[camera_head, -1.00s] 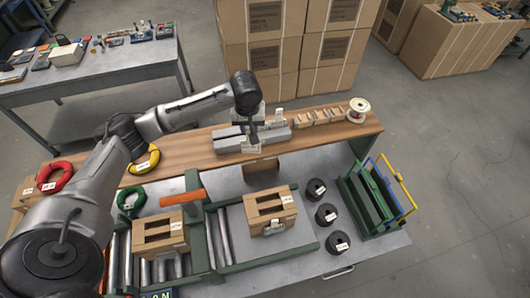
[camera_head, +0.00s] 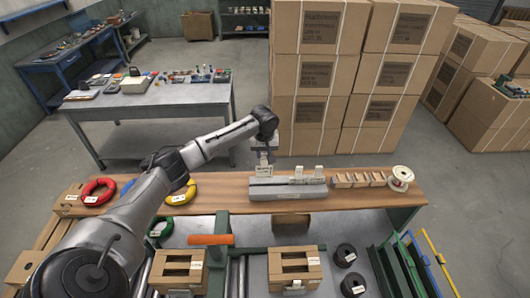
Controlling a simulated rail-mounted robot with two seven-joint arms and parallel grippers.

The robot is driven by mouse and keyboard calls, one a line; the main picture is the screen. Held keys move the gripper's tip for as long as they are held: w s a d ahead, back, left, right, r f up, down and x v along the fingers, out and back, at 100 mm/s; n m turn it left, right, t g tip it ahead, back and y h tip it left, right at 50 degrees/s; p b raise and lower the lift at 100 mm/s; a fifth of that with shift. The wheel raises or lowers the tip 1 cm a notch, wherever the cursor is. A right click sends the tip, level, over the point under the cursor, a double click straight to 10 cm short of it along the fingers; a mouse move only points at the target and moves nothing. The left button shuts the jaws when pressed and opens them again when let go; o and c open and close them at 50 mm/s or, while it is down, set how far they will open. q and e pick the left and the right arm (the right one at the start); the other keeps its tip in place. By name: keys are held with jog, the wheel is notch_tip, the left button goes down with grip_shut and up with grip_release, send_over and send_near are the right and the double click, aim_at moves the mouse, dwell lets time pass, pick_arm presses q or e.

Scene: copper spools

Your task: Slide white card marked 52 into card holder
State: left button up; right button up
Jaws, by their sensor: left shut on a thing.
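My left gripper (camera_head: 264,156) is shut on a white card (camera_head: 264,171) above the left end of the grey card holder (camera_head: 262,193). The card hangs upright at the holder's top; I cannot tell whether it touches the holder or sits in a slot. Its marking is too small to read. Two other white cards stand at the holder, one near its middle (camera_head: 299,173) and one to the right (camera_head: 318,172). The holder lies on the wooden shelf (camera_head: 225,188). My right gripper is not in view.
Yellow (camera_head: 183,195) and red (camera_head: 98,191) rings lie left. Stacked cartons (camera_head: 315,75) stand behind.

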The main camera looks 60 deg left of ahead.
aim_at(264, 158)
pick_arm(q)
jog(key=shift+f, duration=0.85)
jog(key=shift+f+b, duration=0.35)
jog(key=shift+f, duration=1.1)
jog(key=o, duration=1)
jog(key=shift+r, duration=0.1)
jog(key=shift+r, duration=0.35)
jog(key=r+b, duration=0.1)
jog(key=r, duration=0.3)
jog(key=d+r+b, duration=0.1)
jog(key=r, duration=0.3)
jog(key=s+r+b, duration=0.1)
jog(key=r, duration=0.4)
jog(key=shift+d, duration=0.25)
